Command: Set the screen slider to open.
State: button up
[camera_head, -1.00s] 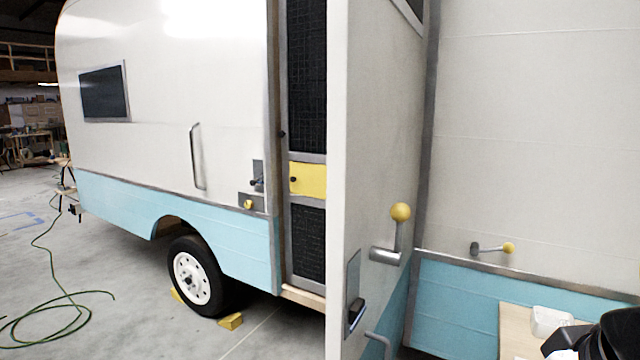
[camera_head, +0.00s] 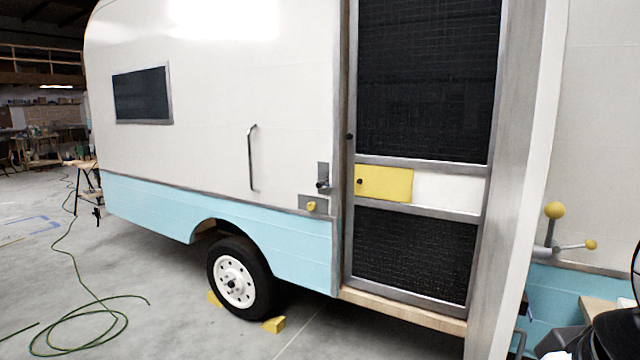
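The screen slider is a yellow panel (camera_head: 384,183) with a small dark knob near its left end. It sits at the left of the middle band of the screen door (camera_head: 418,218), with a white stretch of band to its right. Dark mesh fills the door above and below the band. The screen door stands in the camper's doorway and looks closed. My gripper cannot be made out; only dark parts, probably of my arm, show at the bottom right corner, well away from the slider.
The open outer door (camera_head: 520,190) stands edge-on right of the screen door, with a yellow-balled lever (camera_head: 554,212) beyond it. A grab handle (camera_head: 251,158) is on the camper wall. Clear concrete floor lies in front; a wheel (camera_head: 238,278), yellow chocks and a green hose (camera_head: 75,325) are left.

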aim_at(393, 184)
jog(key=i+j, duration=0.15)
jog(key=j, duration=0.25)
jog(key=i+j, duration=0.15)
jog(key=j, duration=0.2)
jog(key=i+j, duration=0.2)
jog(key=j, duration=0.2)
jog(key=i+j, duration=0.15)
jog(key=j, duration=0.25)
jog(key=i+j, duration=0.15)
jog(key=j, duration=0.2)
jog(key=i+j, duration=0.15)
jog(key=j, duration=0.25)
jog(key=i+j, duration=0.2)
jog(key=i, duration=0.15)
jog(key=i+j, duration=0.15)
jog(key=i, duration=0.25)
jog(key=i+j, duration=0.2)
jog(key=i, duration=0.15)
